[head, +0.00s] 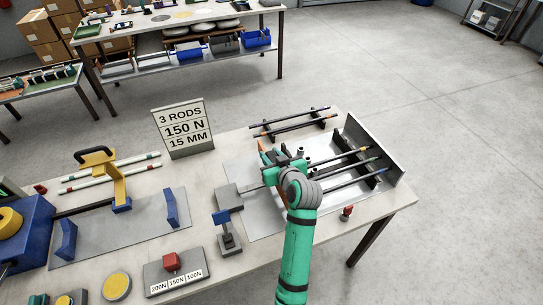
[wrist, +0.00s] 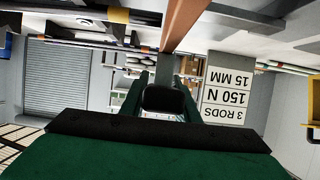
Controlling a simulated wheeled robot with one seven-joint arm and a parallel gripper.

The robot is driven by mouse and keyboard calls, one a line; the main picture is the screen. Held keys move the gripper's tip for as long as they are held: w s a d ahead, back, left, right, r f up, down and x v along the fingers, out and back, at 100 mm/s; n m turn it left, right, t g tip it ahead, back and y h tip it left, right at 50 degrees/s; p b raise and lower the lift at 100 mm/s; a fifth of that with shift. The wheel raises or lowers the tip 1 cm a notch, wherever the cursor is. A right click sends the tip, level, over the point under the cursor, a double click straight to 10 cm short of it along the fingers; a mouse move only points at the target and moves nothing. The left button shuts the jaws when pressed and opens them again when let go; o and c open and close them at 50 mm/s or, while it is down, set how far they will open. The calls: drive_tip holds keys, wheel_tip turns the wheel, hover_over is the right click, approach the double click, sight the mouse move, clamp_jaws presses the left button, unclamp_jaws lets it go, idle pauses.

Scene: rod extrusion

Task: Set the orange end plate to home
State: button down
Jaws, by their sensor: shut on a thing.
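The orange end plate shows in the head view as a small orange piece (head: 261,146) at the tip of my gripper (head: 272,160). In the wrist view an orange-brown bar (wrist: 186,22) runs up from the jaws. My gripper is shut on it, above the left part of the metal tray (head: 252,207). Most of the plate is hidden by my gripper and wrist. Several dark rods (head: 345,178) lie in the tray, to the right of my gripper, reaching its upright right wall (head: 374,149).
Two spare rods rest on a rack (head: 292,122) behind the tray. A sign (head: 183,128) reading "3 RODS 150 N 15 MM" stands behind left. A blue post (head: 222,217) and grey block (head: 229,196) stand close left of my arm. A small red knob (head: 347,211) is at front right.

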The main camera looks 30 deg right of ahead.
drive_tip(key=c, duration=1.4)
unclamp_jaws()
drive_tip(key=shift+o, duration=0.2)
drive_tip(key=v, duration=1.1)
drive_tip(key=shift+w+f, duration=0.1)
